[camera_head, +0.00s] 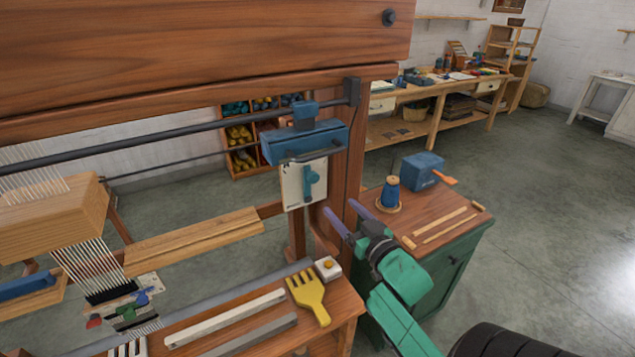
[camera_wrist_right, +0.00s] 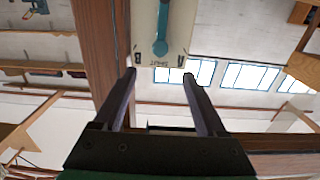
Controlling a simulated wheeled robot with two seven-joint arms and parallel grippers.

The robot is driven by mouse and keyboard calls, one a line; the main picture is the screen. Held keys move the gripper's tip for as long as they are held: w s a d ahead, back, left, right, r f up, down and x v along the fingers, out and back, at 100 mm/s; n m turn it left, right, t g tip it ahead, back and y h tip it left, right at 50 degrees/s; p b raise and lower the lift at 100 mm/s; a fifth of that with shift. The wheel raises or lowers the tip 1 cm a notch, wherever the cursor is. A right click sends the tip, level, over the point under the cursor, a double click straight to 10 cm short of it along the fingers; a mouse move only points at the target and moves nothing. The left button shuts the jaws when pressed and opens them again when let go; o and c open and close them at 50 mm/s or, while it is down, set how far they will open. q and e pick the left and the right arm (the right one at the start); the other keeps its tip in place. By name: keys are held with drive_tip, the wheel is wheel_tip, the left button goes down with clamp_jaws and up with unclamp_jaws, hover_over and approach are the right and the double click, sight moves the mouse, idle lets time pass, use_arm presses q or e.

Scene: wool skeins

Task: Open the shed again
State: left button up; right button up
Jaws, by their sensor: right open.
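The loom's upright post carries a pale plate (camera_head: 292,186) with a teal lever (camera_head: 312,183), below a blue housing (camera_head: 305,145). In the right wrist view the lever (camera_wrist_right: 161,32) shows close up, its rounded end near small lettering and the plate's (camera_wrist_right: 146,22) edge. My right gripper (camera_head: 340,209) is open and empty, just below and right of the plate in the head view. In the wrist view its fingertips (camera_wrist_right: 159,75) are apart, short of the lever, and nothing is between them. White warp threads (camera_head: 88,268) hang at the left. My left gripper is out of view.
A wooden beam (camera_head: 190,240) crosses the loom. A yellow comb (camera_head: 308,296) and grey bars (camera_head: 225,318) lie on the front bench. A green cabinet (camera_head: 455,262) with a blue spool (camera_head: 391,193) and blue box (camera_head: 423,170) stands right of the post. The floor beyond is clear.

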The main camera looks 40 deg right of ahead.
sight(314, 180)
drive_tip(key=w, duration=0.4)
drive_tip(key=w+d+p, duration=0.1)
drive_tip(key=w, duration=0.4)
drive_tip(key=w+p, duration=0.1)
drive_tip(key=w, duration=0.3)
drive_tip(key=shift+w+d, duration=0.2)
drive_tip(key=shift+d, duration=0.2)
clamp_jaws()
drive_tip(key=shift+f, duration=0.1)
